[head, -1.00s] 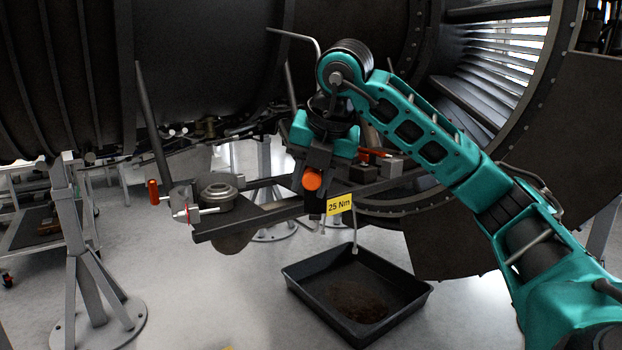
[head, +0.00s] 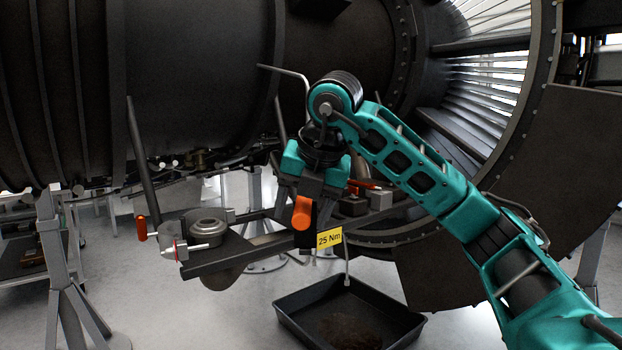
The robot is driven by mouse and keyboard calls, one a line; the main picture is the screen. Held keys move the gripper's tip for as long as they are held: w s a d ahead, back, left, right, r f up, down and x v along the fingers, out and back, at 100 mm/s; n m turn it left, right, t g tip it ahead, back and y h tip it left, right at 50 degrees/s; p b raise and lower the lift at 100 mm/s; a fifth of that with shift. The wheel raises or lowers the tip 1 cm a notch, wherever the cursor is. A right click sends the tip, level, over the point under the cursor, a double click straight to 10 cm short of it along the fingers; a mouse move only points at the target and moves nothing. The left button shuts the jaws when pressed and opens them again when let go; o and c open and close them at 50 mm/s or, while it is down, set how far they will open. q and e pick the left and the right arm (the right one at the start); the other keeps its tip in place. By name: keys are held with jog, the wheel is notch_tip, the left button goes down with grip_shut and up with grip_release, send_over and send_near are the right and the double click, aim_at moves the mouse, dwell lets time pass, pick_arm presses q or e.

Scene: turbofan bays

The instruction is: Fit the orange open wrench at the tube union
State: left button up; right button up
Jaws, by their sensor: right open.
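My right gripper (head: 303,240) points down at the middle of the picture, beside a yellow 25 Nm tag (head: 329,239). It is open; its dark fingers are partly hidden. An orange cylindrical grip (head: 302,213) shows in front of the fingers; I cannot tell whether it lies between them or whether it belongs to the orange wrench. Another orange-red piece (head: 361,184) lies behind the gripper, by grey blocks. A pale fitting with a red ring (head: 177,249) sits at the left end of the dark rail; I cannot tell whether it is the tube union. My left gripper is out of view.
A dark rail (head: 225,258) runs under the engine, with a round metal part (head: 207,228) and a red-orange handle (head: 141,229) at its left. A black drip tray (head: 290,316) stands on the floor. A grey stand (head: 50,250) is at left. Floor between is clear.

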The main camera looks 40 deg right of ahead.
jog(key=p+v, duration=0.4)
jog(key=v, duration=0.7)
jog(key=shift+s+r, duration=0.15)
jog(key=shift+r, duration=0.2)
jog(key=shift+a, duration=0.1)
